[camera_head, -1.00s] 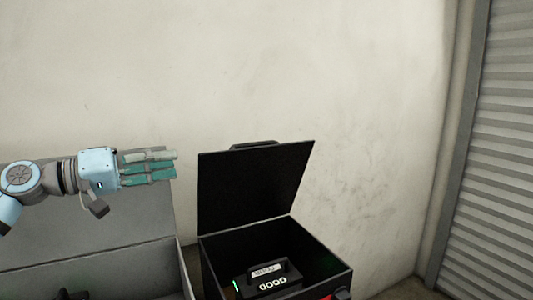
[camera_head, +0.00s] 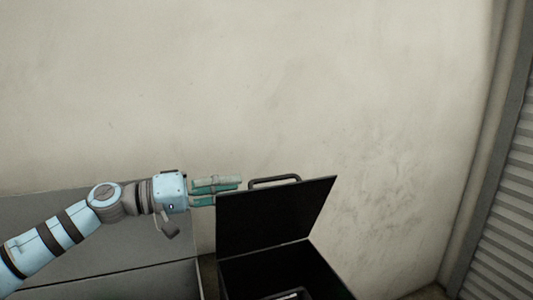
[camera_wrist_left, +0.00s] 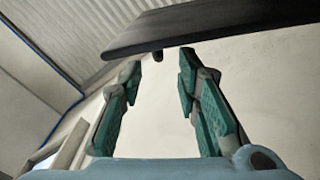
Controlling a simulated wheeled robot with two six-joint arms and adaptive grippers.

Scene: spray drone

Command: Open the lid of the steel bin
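Two bins stand against the wall, both with raised lids. The grey metal bin at the left has its grey lid (camera_head: 130,245) leaning up behind my left arm. The black bin has its black lid (camera_head: 275,220) standing up, with a handle (camera_head: 274,180) on its top edge. My left gripper (camera_head: 238,184) is at the black lid's upper left corner, and a lower finger is partly hidden behind the lid. In the left wrist view the fingers (camera_wrist_left: 158,62) are apart with nothing between them, and a dark panel (camera_wrist_left: 210,25) crosses above the tips. Contact cannot be told. My right gripper is out of view.
A pale wall (camera_head: 300,80) stands close behind both bins. A ribbed shutter (camera_head: 505,220) is at the far right. A dark item with a light edge (camera_head: 290,296) shows low inside the black bin. The wall area right of the black lid is free.

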